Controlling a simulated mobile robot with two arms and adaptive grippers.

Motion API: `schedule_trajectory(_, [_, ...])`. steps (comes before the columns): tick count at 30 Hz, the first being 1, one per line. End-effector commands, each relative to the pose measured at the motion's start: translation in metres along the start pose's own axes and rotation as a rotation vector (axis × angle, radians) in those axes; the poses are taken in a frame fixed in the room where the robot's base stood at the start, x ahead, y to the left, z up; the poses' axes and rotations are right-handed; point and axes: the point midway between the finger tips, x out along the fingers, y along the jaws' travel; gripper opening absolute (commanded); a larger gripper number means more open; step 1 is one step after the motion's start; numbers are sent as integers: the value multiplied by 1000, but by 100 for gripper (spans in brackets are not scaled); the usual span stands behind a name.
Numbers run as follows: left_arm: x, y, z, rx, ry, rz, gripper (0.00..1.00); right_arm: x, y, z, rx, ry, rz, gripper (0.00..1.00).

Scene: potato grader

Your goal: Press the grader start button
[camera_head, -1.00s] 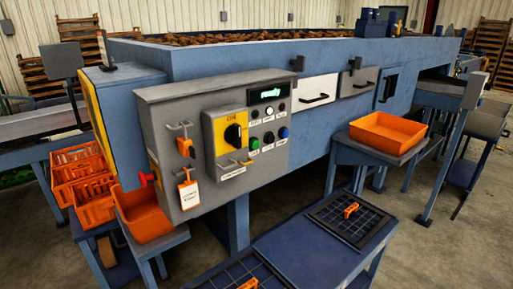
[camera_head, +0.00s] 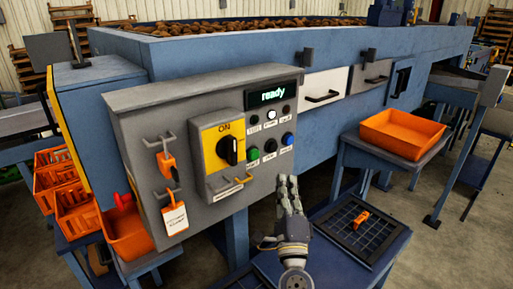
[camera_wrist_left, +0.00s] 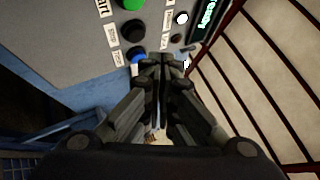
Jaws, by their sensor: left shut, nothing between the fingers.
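The grey control panel (camera_head: 190,115) carries a row of green (camera_head: 253,154), black (camera_head: 270,146) and blue (camera_head: 287,139) buttons under a display (camera_head: 272,95) reading "ready". In the left wrist view the green button (camera_wrist_left: 131,4) is cut by the top edge, beside a label ending in "art"; the black button (camera_wrist_left: 132,30) and blue button (camera_wrist_left: 136,55) also show. My left gripper (camera_head: 288,182) is shut and empty, below the blue button in the head view. Its fingertips (camera_wrist_left: 162,60) appear beside the blue button; contact cannot be told. My right gripper is out of view.
A yellow switch plate (camera_head: 222,145) marked "ON" with a black knob sits left of the buttons. An orange tag (camera_head: 174,213) hangs further left. An orange tray (camera_head: 402,134) stands on the right, and a blue table (camera_head: 330,262) with a black grid is below.

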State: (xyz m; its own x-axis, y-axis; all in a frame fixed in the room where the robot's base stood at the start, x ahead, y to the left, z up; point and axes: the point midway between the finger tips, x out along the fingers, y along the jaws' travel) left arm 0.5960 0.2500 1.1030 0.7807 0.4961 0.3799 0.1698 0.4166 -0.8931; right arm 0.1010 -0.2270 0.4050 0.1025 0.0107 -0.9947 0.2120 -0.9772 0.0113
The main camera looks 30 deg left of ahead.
Motion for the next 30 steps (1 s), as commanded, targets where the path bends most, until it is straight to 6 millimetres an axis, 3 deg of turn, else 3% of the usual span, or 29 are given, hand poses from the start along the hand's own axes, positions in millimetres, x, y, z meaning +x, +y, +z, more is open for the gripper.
schedule_trajectory(6, [3,-12,-10,49,16,-44,0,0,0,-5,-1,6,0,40])
schedule_trajectory(17, [5,-10,-8,49,14,-43,0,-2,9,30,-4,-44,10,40])
schedule_trajectory(30, [44,13,20,51,14,-43,0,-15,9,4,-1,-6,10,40])
